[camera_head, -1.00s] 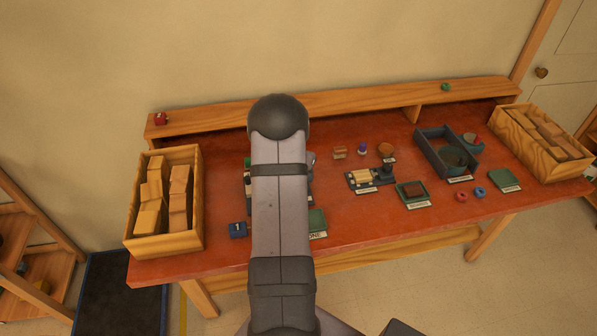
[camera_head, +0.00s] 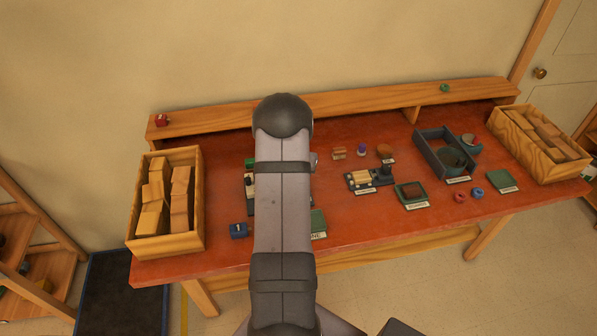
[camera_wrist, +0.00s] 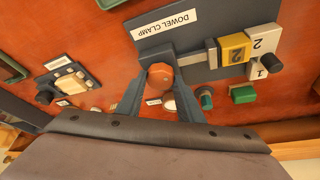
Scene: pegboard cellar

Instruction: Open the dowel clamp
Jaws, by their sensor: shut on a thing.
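The dowel clamp (camera_wrist: 145,45) is a dark grey plate with a white "DOWEL CLAMP" label, upside down in the wrist view. An orange-red knob (camera_wrist: 160,77) sits at its near edge, by a grey bar. My gripper (camera_wrist: 160,88) is shut on this knob, one dark finger on each side.
A wooden box of blocks (camera_head: 202,235) stands at the table's left and another (camera_head: 541,172) at its right. A blue block (camera_head: 239,230) lies left of my arm.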

